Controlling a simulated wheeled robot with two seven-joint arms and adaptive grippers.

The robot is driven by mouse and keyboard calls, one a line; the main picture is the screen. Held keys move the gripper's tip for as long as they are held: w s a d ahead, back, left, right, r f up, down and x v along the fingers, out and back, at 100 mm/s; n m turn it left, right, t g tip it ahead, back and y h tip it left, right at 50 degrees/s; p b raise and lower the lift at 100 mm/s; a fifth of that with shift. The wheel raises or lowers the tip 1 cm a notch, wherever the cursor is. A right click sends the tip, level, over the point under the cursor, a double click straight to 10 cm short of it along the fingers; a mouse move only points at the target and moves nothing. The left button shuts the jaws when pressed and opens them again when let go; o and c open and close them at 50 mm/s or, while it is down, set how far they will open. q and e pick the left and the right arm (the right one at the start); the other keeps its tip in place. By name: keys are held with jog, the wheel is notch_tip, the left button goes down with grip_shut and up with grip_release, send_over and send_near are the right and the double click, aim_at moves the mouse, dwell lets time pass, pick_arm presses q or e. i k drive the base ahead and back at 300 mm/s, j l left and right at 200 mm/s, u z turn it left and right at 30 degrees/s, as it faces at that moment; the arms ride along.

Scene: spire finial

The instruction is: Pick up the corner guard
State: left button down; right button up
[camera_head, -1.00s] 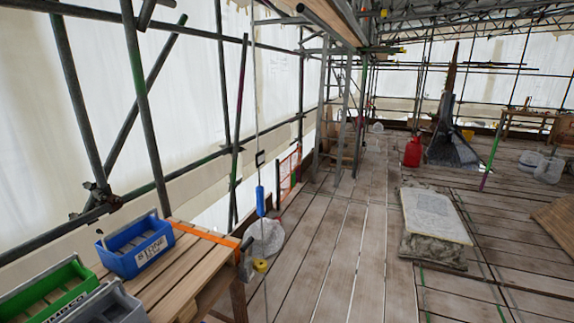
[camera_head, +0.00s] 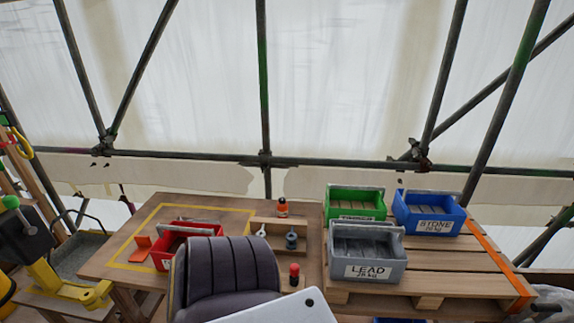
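A small orange angled piece (camera_head: 139,248), which looks like the corner guard, lies on the wooden bench (camera_head: 205,213) at left. It is inside a yellow outlined area, just left of a red bin (camera_head: 180,237). Its full shape is too small to make out. Neither of my grippers is in view.
A dark grey ribbed shape (camera_head: 224,272) in front hides part of the bench and red bin. Green (camera_head: 354,203), blue (camera_head: 428,213) and grey (camera_head: 367,255) bins stand on a pallet (camera_head: 455,280) at right. Small bottles and a wooden holder stand mid-bench. Scaffold tubes run behind.

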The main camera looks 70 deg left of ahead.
aim_at(145, 243)
jog(key=u, duration=3.6)
jog(key=j+z, duration=0.25)
jog(key=z, duration=0.15)
jog(key=j+z, duration=0.25)
jog(key=z, duration=0.15)
jog(key=j+z, duration=0.25)
jog(key=z, duration=0.15)
